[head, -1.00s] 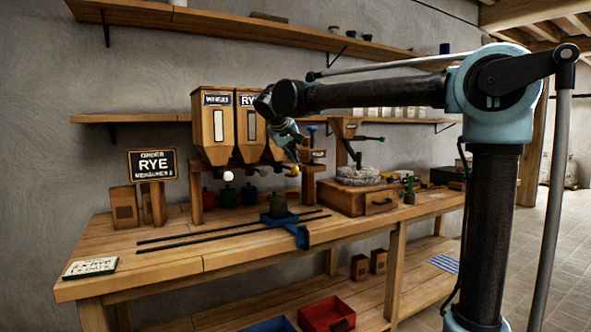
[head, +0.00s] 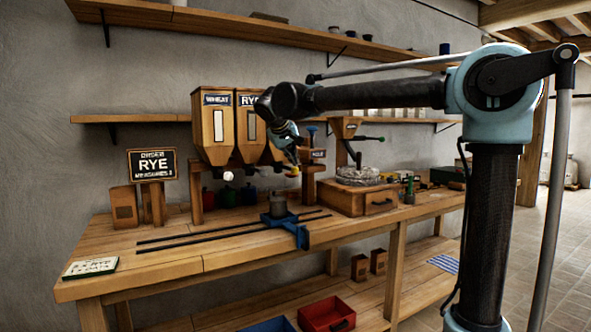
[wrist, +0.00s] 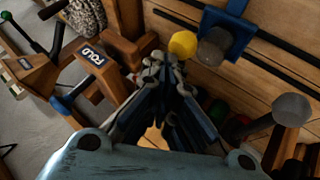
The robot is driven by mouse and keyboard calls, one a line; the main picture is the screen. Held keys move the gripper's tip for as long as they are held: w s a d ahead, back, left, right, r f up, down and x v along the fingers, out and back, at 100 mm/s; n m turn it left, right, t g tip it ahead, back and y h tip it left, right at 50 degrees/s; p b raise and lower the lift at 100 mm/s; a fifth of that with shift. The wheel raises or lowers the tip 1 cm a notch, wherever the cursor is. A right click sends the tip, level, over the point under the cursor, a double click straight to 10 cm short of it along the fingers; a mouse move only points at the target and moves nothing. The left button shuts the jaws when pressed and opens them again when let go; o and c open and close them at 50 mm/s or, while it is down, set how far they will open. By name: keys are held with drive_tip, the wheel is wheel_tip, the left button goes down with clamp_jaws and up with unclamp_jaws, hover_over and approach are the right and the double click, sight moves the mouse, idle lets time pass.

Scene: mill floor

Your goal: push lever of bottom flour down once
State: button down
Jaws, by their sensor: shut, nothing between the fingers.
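Wooden flour hoppers stand above the bench; two read WHEAT (head: 217,125) and RYE (head: 250,128), and my arm hides much of the space to their right. A white lever knob (head: 228,173) is under the wheat hopper. A yellow lever knob (head: 293,170) is at the tip of my gripper (head: 292,158). In the wrist view my gripper (wrist: 165,65) is shut and empty, with the yellow knob (wrist: 183,44) just beyond its fingertips; contact is unclear. A grey knob (wrist: 290,110) lies to the right. A card (head: 90,267) lists RYE above another name, hard to read.
A grey cup (head: 278,206) stands on a blue carriage (head: 290,228) by dark rails. An order sign (head: 153,164) reads RYE. A millstone on a wooden box (head: 345,199) stands to the right. The bench front left (head: 150,265) is clear.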

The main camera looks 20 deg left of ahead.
sight(292, 169)
drive_tip(key=shift+f, duration=2.25)
idle(2.6)
drive_tip(key=shift+r, duration=0.15)
idle(0.3)
drive_tip(key=shift+r, duration=2.8)
drive_tip(key=shift+r, duration=2.55)
